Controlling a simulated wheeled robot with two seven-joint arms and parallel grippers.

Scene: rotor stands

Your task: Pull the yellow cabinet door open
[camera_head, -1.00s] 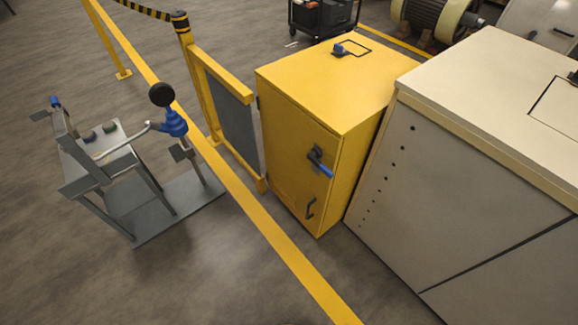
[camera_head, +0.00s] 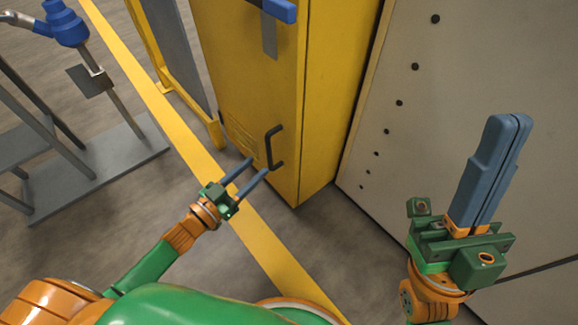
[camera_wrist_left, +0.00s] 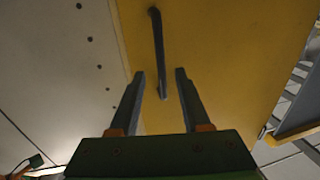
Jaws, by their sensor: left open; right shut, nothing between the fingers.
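The yellow cabinet (camera_head: 250,95) stands with its door facing me, and the door looks closed. Its dark bar handle (camera_head: 272,148) is low on the door near the right edge. A blue lever (camera_head: 279,10) sits higher up, cut by the top of the head view. My left gripper (camera_head: 258,166) is open, fingertips close to the lower part of the handle. In the left wrist view the handle (camera_wrist_left: 158,50) runs between and beyond the two fingertips (camera_wrist_left: 160,80); I cannot tell whether they touch it. My right gripper (camera_head: 508,125) is shut and empty, pointing up at the right.
A beige cabinet (camera_head: 440,120) stands right of the yellow one, close to my right gripper. A yellow floor line (camera_head: 215,180) passes under my left arm. A grey metal stand (camera_head: 100,160) with a blue part (camera_head: 66,22) is at the left.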

